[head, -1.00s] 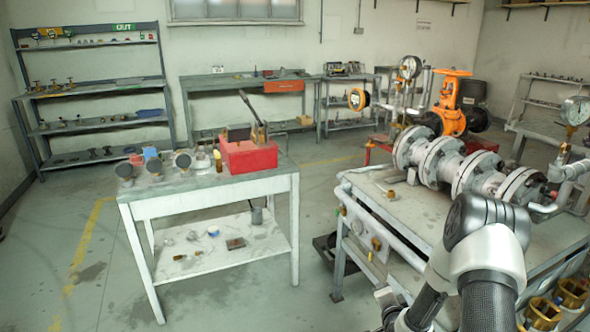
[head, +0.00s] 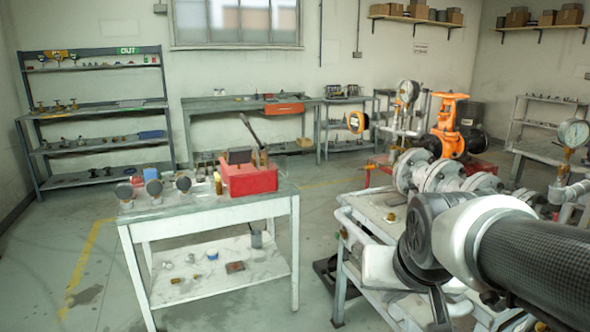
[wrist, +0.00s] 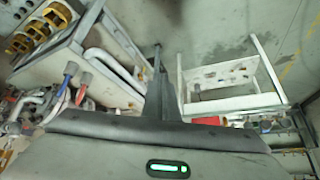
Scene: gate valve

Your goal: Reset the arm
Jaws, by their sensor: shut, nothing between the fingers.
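My gripper (wrist: 158,65) shows in the wrist view, its dark fingers together with nothing between them. It points over open floor, between the pipe bench and the white table.
The pipe bench (head: 352,262) with white flanged pipe and gauges is close to my arm; it also shows in the wrist view (wrist: 60,62). The white table (head: 210,211) carries a red toolbox (head: 247,180) and gauges.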

